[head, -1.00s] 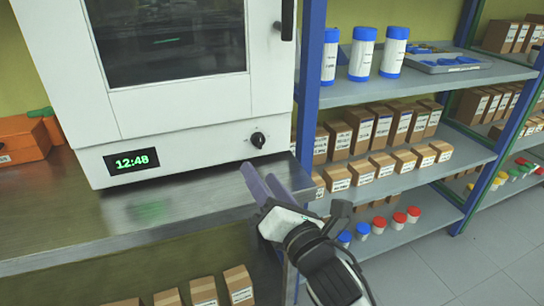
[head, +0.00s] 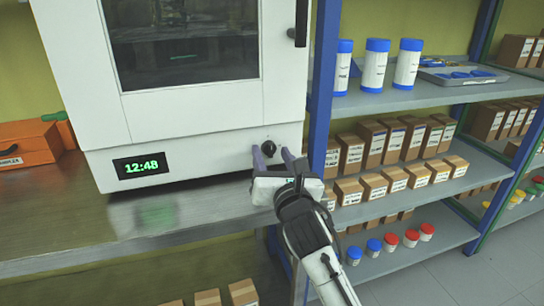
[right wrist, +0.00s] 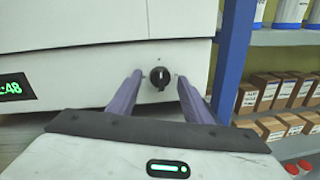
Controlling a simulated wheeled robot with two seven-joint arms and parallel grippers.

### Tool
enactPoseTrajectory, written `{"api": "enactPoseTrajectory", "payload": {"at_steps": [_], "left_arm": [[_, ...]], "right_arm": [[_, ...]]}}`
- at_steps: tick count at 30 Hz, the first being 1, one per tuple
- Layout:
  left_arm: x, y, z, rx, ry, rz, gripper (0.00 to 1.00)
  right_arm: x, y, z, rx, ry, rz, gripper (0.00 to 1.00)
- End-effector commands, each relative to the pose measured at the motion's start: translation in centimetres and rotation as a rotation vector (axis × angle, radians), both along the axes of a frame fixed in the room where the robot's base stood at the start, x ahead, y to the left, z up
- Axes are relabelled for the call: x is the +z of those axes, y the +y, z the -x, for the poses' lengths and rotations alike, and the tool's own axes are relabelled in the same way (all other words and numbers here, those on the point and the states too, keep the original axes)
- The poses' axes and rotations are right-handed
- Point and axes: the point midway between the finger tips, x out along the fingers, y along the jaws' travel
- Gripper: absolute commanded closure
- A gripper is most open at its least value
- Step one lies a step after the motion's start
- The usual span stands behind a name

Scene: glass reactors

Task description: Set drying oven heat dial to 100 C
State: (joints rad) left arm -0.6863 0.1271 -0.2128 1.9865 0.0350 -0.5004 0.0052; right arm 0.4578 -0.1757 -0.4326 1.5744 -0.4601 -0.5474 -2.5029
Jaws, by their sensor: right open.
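The drying oven (head: 200,118) is a white box with a dark window, standing on a metal bench. Its black heat dial (head: 268,147) sits at the lower right of the front panel; in the right wrist view the dial (right wrist: 160,77) shows a pale pointer line standing near upright. I cannot read any scale numbers. My right gripper (head: 272,156) is open, its two purple fingers pointing at the panel on either side of the dial. In the right wrist view its fingers (right wrist: 158,88) flank the dial with gaps, not touching it. My left gripper is not in view.
A green display (head: 140,166) reads 12:48 on the oven's lower left. A blue shelf post (head: 322,90) stands close right of the oven, with shelves of boxes (head: 385,140) and bottles beyond. The metal bench (head: 60,215) is clear in front. An orange case (head: 28,145) lies at left.

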Motion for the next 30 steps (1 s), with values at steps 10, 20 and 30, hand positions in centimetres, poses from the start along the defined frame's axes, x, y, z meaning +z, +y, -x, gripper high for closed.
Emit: {"api": "enactPoseTrajectory", "payload": {"at_steps": [10,20,30], "left_arm": [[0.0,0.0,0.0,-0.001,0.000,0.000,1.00],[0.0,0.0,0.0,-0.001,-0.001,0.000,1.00],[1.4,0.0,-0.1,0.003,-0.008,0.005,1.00]], "right_arm": [[0.0,0.1,-0.5,0.000,0.000,-0.001,0.54],[0.0,0.1,-0.4,0.000,0.001,-0.001,0.95],[0.2,0.1,-0.4,0.001,0.027,-0.078,0.95]]}}
